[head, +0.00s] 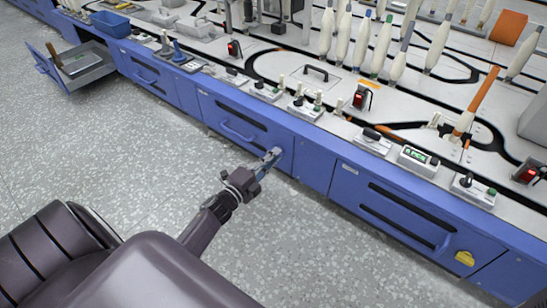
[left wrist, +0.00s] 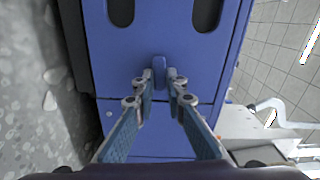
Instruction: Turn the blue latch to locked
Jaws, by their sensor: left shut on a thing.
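The blue latch (left wrist: 163,75) is a small upright blue tab on a blue panel, centred in the left wrist view. My left gripper (left wrist: 162,84) has one finger on each side of it and is shut on it. In the head view my left gripper (head: 271,156) reaches the right part of a blue drawer front (head: 235,122). There the fingers hide the latch. The latch looks upright in the wrist view; I see no mark that tells locked from unlocked. My right gripper is not in view.
A long bench top (head: 300,77) carries several white bobbins, switches and small control boxes. A yellow knob (head: 464,258) sits on the right drawer front (head: 400,215). An open drawer (head: 85,63) juts out at the far left. The grey floor (head: 110,140) before the bench is clear.

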